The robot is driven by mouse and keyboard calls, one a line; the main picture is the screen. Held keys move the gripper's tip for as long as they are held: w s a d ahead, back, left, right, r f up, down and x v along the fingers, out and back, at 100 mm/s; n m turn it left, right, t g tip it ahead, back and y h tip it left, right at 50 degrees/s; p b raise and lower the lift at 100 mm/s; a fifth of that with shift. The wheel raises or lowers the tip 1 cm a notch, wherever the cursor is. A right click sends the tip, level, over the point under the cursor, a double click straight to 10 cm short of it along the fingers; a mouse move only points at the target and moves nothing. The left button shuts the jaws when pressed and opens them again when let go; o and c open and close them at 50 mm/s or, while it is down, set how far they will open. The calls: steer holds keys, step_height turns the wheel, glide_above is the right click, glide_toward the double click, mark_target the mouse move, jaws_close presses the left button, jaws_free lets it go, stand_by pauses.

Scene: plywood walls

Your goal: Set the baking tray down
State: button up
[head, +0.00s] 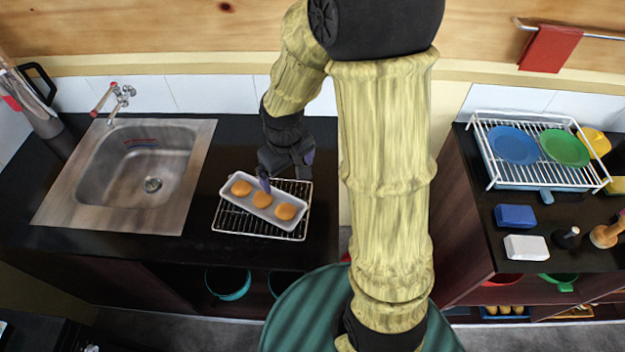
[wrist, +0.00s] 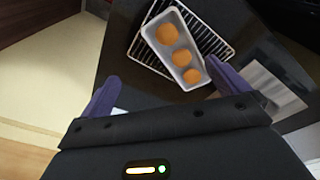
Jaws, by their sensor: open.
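The baking tray (head: 233,196) is a pale, long tray holding three round orange-brown buns. I cannot tell whether a finger touches the tray.
A steel sink (head: 133,178) is left of the rack, with a jug (head: 38,108) beside it. On the right counter, a white dish rack (head: 540,178) holds a blue plate and a green plate, with sponges in front. Dark counter is bare around the wire rack.

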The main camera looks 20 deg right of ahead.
steer(key=s+d+r+m+t, duration=0.1)
steer(key=s+d+r+m, duration=0.2)
steer(key=s, duration=0.5)
steer(key=shift+d+r+m, duration=0.35)
steer(key=shift+r+m, duration=0.15)
steer(key=shift+s+b+x, duration=0.2)
steer(key=shift+b+x, duration=0.85)
steer(key=shift+s, duration=0.1)
steer(key=shift+c, duration=0.4)
